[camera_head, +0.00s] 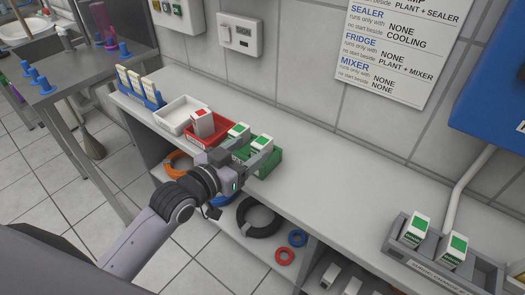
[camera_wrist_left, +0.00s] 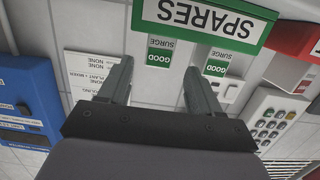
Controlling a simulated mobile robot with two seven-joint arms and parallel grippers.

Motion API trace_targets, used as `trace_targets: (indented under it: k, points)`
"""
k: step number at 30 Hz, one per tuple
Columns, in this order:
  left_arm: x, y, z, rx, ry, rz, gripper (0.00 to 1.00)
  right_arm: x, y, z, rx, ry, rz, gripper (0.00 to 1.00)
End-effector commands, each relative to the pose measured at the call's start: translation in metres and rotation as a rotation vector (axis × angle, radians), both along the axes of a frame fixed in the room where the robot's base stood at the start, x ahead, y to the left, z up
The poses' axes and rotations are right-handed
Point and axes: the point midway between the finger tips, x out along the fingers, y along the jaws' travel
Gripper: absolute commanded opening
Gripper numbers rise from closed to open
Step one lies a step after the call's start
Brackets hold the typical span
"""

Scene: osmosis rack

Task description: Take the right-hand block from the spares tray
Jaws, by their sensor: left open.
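The green spares tray (camera_head: 276,163) stands on the long bench; its SPARES label (camera_wrist_left: 205,14) reads upside down in the left wrist view. Two white blocks with green labels stand in it: the right-hand block (camera_head: 262,141) and the left-hand block (camera_head: 238,130). In the wrist view the right-hand block (camera_wrist_left: 160,52) lies on the left, framed between my fingertips; the other block (camera_wrist_left: 218,60) is by the right finger. My left gripper (camera_head: 250,157) is open and empty at the tray's front. It partly hides the tray. My right gripper is out of view.
A red tray (camera_head: 222,135) with a red-marked white block (camera_head: 202,123) stands left of the spares tray, then a white tray (camera_head: 178,113) and a blue rack (camera_head: 140,91). A grey tray (camera_head: 480,272) with two green-marked blocks is far right. The bench between is clear.

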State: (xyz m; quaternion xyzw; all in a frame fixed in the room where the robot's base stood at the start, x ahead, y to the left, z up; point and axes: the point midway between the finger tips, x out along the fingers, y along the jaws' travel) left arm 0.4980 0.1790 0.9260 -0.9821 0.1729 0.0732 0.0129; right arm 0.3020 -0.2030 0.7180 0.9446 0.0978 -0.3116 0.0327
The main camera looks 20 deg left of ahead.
Motion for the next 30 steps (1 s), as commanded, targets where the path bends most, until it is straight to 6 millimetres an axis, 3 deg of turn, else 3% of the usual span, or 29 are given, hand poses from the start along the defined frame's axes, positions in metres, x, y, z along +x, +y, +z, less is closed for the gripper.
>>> trace_targets:
  k: [13, 23, 26, 29, 30]
  points:
    - [0.045, -0.020, -0.004, -0.001, 0.000, 0.000, 0.64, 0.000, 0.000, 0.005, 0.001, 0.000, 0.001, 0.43]
    - [0.051, -0.022, -0.006, 0.000, 0.001, 0.000, 0.64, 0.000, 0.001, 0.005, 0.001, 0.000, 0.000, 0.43]
    - [0.051, -0.022, -0.006, 0.000, 0.001, 0.000, 0.38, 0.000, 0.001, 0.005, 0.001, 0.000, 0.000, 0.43]
    - [0.050, -0.022, -0.006, 0.000, 0.001, 0.000, 0.05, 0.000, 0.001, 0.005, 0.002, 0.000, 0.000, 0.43]
    - [0.050, -0.022, -0.006, 0.000, 0.001, 0.000, 0.05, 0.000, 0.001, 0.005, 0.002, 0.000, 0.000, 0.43]
